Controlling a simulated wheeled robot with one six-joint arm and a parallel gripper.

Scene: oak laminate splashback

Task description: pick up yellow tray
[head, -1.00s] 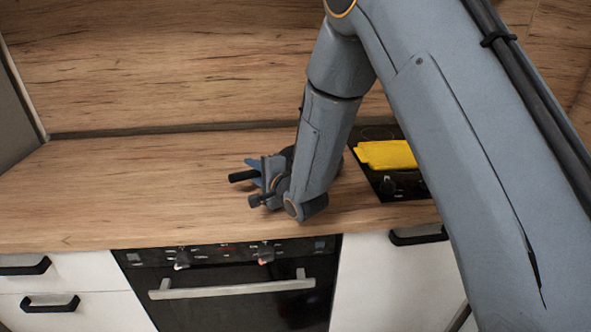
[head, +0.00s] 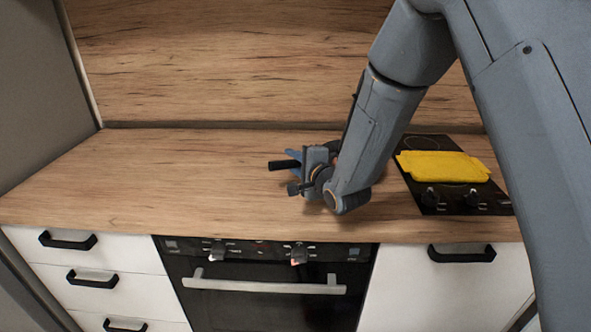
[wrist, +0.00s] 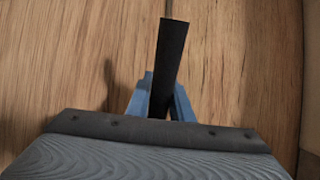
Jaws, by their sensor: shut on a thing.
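The yellow tray (head: 443,166) lies flat on the black hob at the right of the counter in the head view. It is outside the wrist view. My gripper (head: 288,163) is left of the tray, well apart from it, low over the bare wooden counter. Its blue fingers are shut on a black bar-like thing (head: 281,166), which sticks out past the fingertips. In the wrist view the same black bar (wrist: 170,55) stands out from between the blue fingers. I cannot tell what the whole of it is.
The hob (head: 430,200) has knobs along its front, in front of the tray. The wooden counter (head: 150,180) is clear to the left. An oven (head: 265,285) and white drawers (head: 85,262) are below. The wooden splashback (head: 240,65) stands behind.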

